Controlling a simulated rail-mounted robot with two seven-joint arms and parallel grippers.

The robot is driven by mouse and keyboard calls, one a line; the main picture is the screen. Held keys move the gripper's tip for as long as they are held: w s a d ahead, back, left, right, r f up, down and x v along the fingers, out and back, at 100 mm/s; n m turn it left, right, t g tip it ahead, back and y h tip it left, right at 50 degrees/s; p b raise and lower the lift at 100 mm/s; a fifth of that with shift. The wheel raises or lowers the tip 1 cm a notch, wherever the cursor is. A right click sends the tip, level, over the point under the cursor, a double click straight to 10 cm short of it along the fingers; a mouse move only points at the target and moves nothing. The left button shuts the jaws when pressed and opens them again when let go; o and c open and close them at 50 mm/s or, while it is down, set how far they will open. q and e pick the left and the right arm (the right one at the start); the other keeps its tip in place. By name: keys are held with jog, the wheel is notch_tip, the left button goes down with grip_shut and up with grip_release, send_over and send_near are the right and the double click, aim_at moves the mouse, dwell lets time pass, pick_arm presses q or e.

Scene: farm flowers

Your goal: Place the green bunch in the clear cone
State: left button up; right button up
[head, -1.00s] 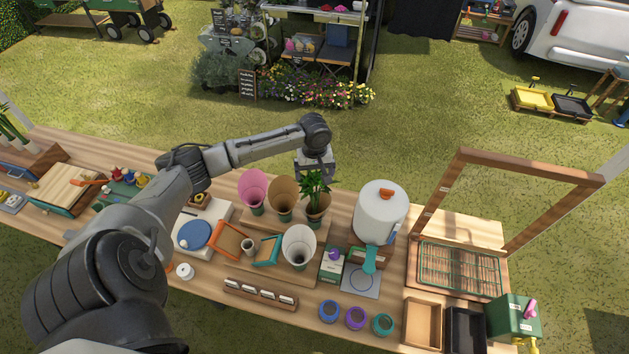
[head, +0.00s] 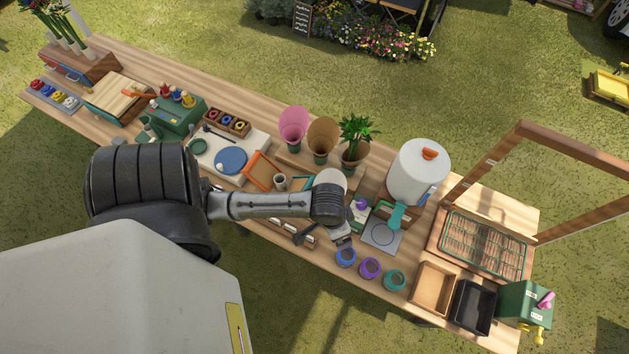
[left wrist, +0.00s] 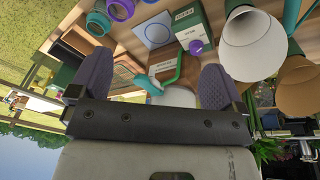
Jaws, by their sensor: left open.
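The green bunch (head: 357,132) is leafy and stands upright in a tan-looking cone (head: 354,157), at the right end of the cone row. I cannot tell whether this cone is clear. A pale white cone (head: 331,180) stands in front, partly hidden by my left arm; it also shows in the left wrist view (left wrist: 251,45). My left gripper (head: 343,241) is open beside the blue jar, in front of the white cone and away from the bunch. Its two fingers are spread with nothing between them in the left wrist view (left wrist: 157,88). My right gripper is not in view.
A pink cone (head: 293,123) and a brown cone (head: 322,136) stand left of the bunch. A white lidded canister (head: 417,172) stands to its right. Blue (head: 346,257), purple (head: 370,268) and teal (head: 394,280) jars line the front edge. A wooden frame (head: 565,143) rises at right.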

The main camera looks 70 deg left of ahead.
pick_arm(q)
jog(key=s+d+r+m+t, duration=0.1)
jog(key=s+d+r+m, duration=0.1)
jog(key=s, duration=0.5)
jog(key=shift+s+d+r+m+y, duration=0.3)
jog(key=shift+s+d+r, duration=0.1)
jog(key=shift+d+r, duration=0.45)
notch_tip(320, 180, up, 3)
jog(key=p, duration=0.3)
